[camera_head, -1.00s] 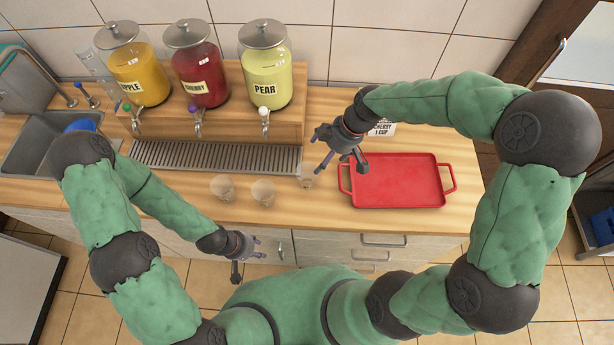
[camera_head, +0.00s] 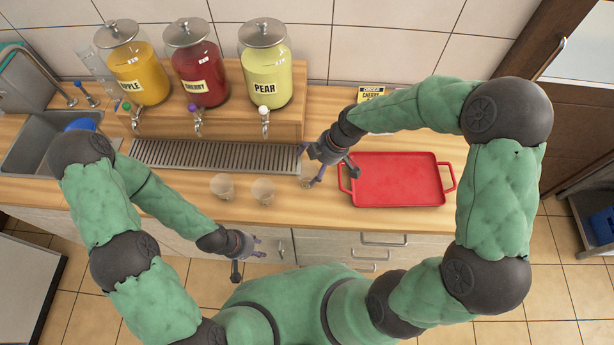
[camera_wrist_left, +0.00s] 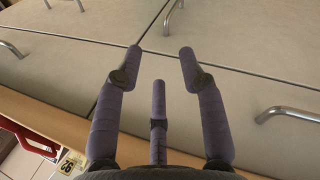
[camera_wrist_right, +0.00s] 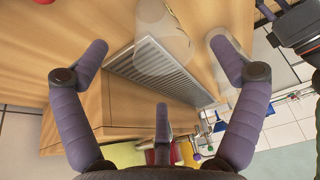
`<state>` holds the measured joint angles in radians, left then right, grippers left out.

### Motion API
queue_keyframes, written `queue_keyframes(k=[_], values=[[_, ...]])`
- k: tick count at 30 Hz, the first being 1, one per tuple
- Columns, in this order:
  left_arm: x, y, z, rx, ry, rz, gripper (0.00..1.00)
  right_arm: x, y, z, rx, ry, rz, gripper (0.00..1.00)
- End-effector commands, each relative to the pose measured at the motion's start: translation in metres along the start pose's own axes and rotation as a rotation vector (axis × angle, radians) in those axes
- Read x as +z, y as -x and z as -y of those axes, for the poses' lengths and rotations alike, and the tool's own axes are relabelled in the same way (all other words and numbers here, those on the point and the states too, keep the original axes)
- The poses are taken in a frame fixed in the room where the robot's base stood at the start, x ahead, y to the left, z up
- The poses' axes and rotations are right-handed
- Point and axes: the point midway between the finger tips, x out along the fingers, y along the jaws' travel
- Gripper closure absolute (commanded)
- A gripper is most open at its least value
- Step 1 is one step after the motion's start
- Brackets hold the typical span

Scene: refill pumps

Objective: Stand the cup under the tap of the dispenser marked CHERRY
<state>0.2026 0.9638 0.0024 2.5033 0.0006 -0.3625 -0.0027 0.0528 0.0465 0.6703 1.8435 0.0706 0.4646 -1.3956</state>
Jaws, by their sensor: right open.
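The CHERRY dispenser (camera_head: 203,88) is the red jar in the middle of the row, with a purple-knobbed tap (camera_head: 197,122) above the metal drip grille (camera_head: 215,155). Three clear cups stand on the counter: a left one (camera_head: 222,186), a middle one (camera_head: 263,191) and a right one (camera_head: 306,170), partly hidden by my right gripper. My right gripper (camera_head: 330,174) is open beside the right cup; in the right wrist view a clear cup (camera_wrist_right: 165,32) shows beyond and between the open fingers. My left gripper (camera_head: 243,262) is open and empty in front of the cabinets, also in its wrist view (camera_wrist_left: 162,50).
The APPLE dispenser (camera_head: 140,80) and PEAR dispenser (camera_head: 266,85) flank the cherry one on a wooden stand. A red tray (camera_head: 397,180) lies right of my right gripper. An order card (camera_head: 371,94) stands behind the tray. A sink (camera_head: 40,135) is at the left.

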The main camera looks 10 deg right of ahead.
Motion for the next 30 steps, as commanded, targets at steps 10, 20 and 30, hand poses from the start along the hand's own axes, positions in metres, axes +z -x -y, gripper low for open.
queue_keyframes(k=[10,20,30], values=[[0.0,-0.001,0.0,0.0,0.0,0.0,0.6,-0.007,-0.042,0.002,-0.003,-0.001,0.001,0.05],[0.0,-0.001,0.0,0.0,0.0,0.0,0.6,-0.007,-0.044,0.002,-0.001,-0.001,0.0,0.2],[0.0,-0.001,0.0,0.0,0.0,0.0,0.6,-0.007,-0.044,0.002,-0.002,-0.001,0.001,0.47]])
